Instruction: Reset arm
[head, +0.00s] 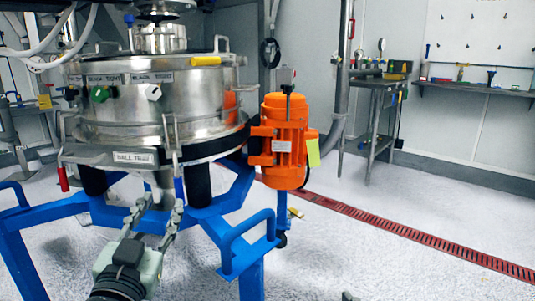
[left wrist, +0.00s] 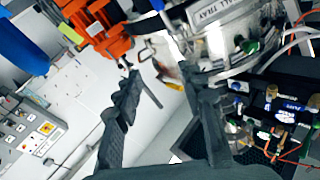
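My left gripper (head: 158,212) is in front of the steel sifter (head: 205,95), below its lower rim with the "BALL TRAY" label (head: 133,157). Its fingers are spread apart with nothing between them. In the left wrist view the two dark fingers of my left gripper (left wrist: 168,98) are also wide apart and empty, with part of the sifter (left wrist: 235,50) beyond them. My right gripper does not show clearly. Only a small grey piece shows at the bottom edge of the head view, perhaps its tip.
A blue frame (head: 235,195) carries the sifter, with a blue loop handle (head: 247,230) right of my left gripper. An orange motor (head: 287,140) hangs at the sifter's right. A side table (head: 380,82) and wall shelf (head: 475,90) stand behind. The floor at right is clear.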

